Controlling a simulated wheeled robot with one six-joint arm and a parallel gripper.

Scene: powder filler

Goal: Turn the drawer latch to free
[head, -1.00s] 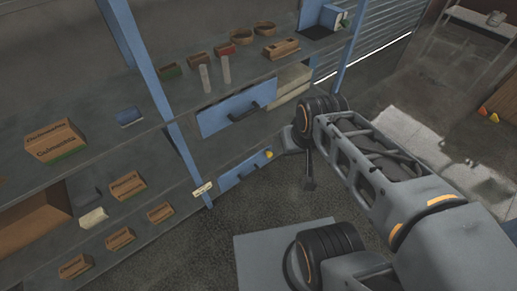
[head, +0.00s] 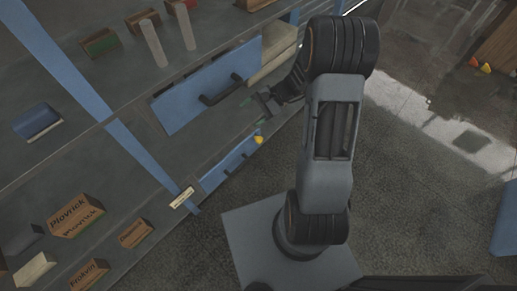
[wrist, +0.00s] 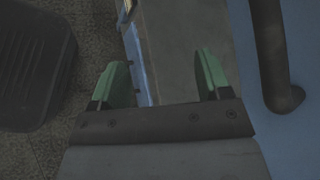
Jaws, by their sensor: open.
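A large blue drawer front (head: 182,107) with a dark bar handle (head: 220,91) is set in the shelf unit. A small yellow knob (head: 259,140), possibly the latch, sits at the right end of a lower blue panel (head: 222,172). My gripper (head: 253,110) is open and empty, apart from the knob and right of the handle. In the wrist view its green fingertips (wrist: 163,68) have only shelf edge between and beyond them. The handle (wrist: 268,55) and blue front (wrist: 303,130) are at right there. A small metallic part (wrist: 125,12) at the top is unclear.
Shelves beside the drawers hold labelled boxes (head: 77,217), a blue item (head: 37,121) and upright pale cylinders (head: 152,43). A blue post (head: 85,100) and a small tag (head: 182,198) are left of the lower panel.

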